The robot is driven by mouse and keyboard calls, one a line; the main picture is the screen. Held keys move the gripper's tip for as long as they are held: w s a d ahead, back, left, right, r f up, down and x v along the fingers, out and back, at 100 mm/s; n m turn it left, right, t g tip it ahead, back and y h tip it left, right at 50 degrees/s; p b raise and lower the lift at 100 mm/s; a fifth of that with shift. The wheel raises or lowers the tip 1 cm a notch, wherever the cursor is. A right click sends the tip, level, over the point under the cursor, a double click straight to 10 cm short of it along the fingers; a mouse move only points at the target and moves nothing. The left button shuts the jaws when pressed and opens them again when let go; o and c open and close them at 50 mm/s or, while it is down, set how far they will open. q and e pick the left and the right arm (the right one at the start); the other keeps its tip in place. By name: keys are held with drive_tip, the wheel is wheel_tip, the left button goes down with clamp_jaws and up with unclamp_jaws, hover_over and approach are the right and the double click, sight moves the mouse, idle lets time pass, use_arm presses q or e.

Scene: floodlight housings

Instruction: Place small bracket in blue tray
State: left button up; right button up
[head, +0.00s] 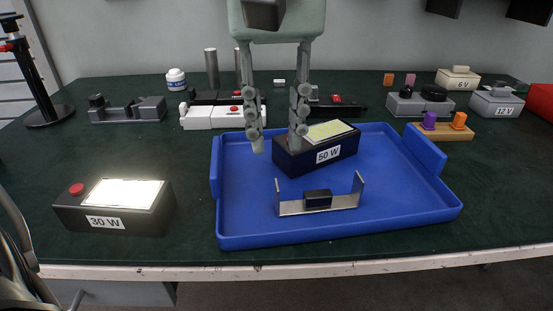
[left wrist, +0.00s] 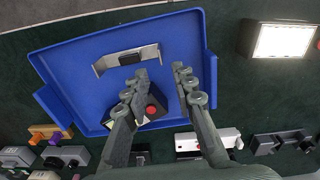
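The small bracket (head: 345,202), a thin metal U-shape with upturned ends and a dark block at its middle, lies in the front part of the blue tray (head: 250,232). In the left wrist view the bracket (left wrist: 148,55) lies beyond the fingertips. My left gripper (head: 276,148) points down over the tray, open, with nothing between its fingers; it also shows in the left wrist view (left wrist: 160,71). It is behind the bracket and apart from it. A black 50 W floodlight housing (head: 340,151) stands in the tray beside the right-hand finger, partly hidden. My right gripper is not in view.
A lit 30 W floodlight (head: 112,207) stands left of the tray. Behind are a white device with a red button (head: 212,117), grey fixtures (head: 128,110), a wooden block with coloured knobs (head: 440,132) and 6 V and 12 V boxes. The green tabletop right of the tray is clear.

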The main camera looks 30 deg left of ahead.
use_arm(q)
drive_tip(key=shift+r, duration=1.65)
